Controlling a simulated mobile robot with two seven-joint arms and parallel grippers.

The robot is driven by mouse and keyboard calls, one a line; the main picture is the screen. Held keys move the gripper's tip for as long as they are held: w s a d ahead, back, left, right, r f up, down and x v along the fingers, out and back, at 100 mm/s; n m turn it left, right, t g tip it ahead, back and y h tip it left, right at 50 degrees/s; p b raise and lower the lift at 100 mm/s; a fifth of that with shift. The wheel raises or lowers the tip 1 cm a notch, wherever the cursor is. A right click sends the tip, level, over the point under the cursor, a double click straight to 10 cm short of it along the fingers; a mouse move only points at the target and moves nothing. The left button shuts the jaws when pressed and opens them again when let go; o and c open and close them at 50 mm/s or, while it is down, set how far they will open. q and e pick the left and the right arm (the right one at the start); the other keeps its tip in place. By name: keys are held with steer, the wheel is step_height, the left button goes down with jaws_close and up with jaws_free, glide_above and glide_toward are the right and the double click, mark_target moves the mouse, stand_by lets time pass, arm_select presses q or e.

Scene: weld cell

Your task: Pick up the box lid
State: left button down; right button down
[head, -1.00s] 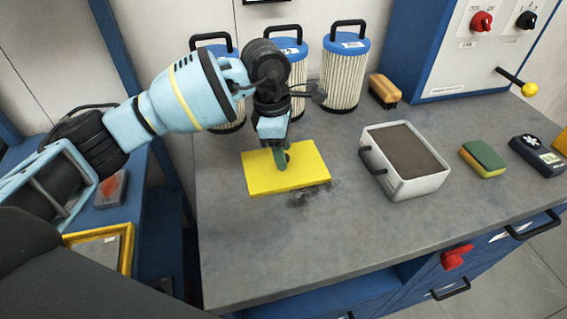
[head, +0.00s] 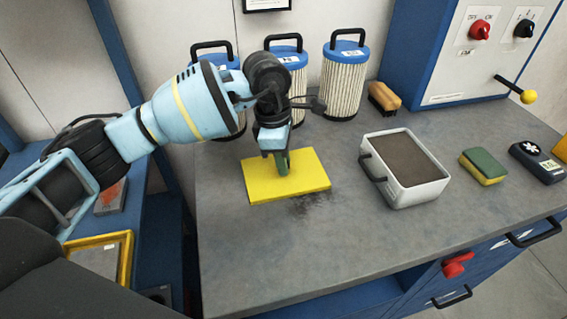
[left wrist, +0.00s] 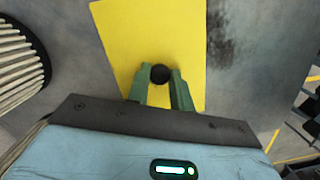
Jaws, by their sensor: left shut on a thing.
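The yellow box lid (head: 309,182) lies flat on the grey bench, with no clear gap under it. In the left wrist view the lid (left wrist: 130,35) fills the upper middle, and its round black knob (left wrist: 160,73) sits between green fingertips. My left gripper (head: 283,164) points down over the middle of the lid and is shut on the knob. The fingers hide most of the knob in the head view. A white open box (head: 419,192) with dark brown contents and a black side handle stands to the right of the lid. My right gripper is out of view.
Several blue-capped pleated filters (head: 344,80) stand behind the lid along the wall. A brush (head: 384,97), a green and yellow sponge (head: 485,166) and a dark meter (head: 537,160) lie to the right. The bench's front strip (head: 300,265) is clear.

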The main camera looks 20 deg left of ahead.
arm_select(q)
steer(key=shift+r, duration=0.55)
step_height(320, 180, up, 2)
steer(key=shift+r, duration=0.25)
steer(key=s+d, duration=0.3)
steer(key=s, duration=0.4)
steer(key=s+d+r+b, duration=0.1)
steer(key=s+d, duration=0.2)
steer(key=s, duration=0.4)
steer(key=shift+s+r, duration=0.15)
steer(key=shift+s, duration=0.25)
